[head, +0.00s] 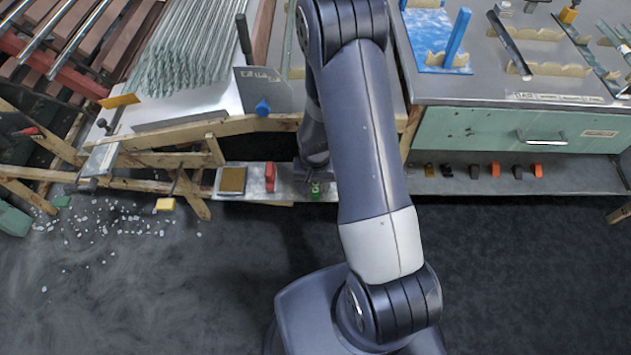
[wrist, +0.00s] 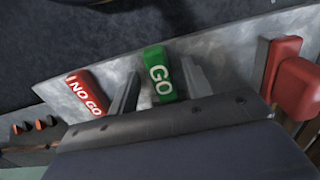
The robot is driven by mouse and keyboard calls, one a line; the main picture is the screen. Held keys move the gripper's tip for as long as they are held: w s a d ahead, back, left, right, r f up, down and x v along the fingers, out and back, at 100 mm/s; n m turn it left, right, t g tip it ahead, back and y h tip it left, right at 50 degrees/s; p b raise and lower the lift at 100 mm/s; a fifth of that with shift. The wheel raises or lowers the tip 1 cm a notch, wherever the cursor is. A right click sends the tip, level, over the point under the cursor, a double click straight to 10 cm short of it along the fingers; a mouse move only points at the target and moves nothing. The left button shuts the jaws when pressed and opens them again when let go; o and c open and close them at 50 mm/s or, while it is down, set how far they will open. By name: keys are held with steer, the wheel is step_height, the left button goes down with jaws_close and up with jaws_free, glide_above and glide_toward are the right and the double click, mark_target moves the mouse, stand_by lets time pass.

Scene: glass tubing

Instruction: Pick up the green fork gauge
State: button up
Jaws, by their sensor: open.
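The green fork gauge, marked GO, shows in the wrist view (wrist: 159,72) on a grey metal shelf, between my two fingers. My gripper (wrist: 161,75) is open, with one finger on each side of the green gauge. I cannot tell whether either finger touches it. In the head view my arm hides most of the gripper.
A red block marked NO GO (wrist: 87,93) lies left of the left finger. A red object (wrist: 292,85) stands at the right, also seen in the head view (head: 270,176) beside a brown-yellow block (head: 232,180). The wooden bench frame (head: 255,124) is above the low shelf.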

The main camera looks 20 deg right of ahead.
steer(key=shift+f, duration=0.1)
steer(key=shift+c, duration=0.6)
steer(key=c, duration=0.9)
jaws_close()
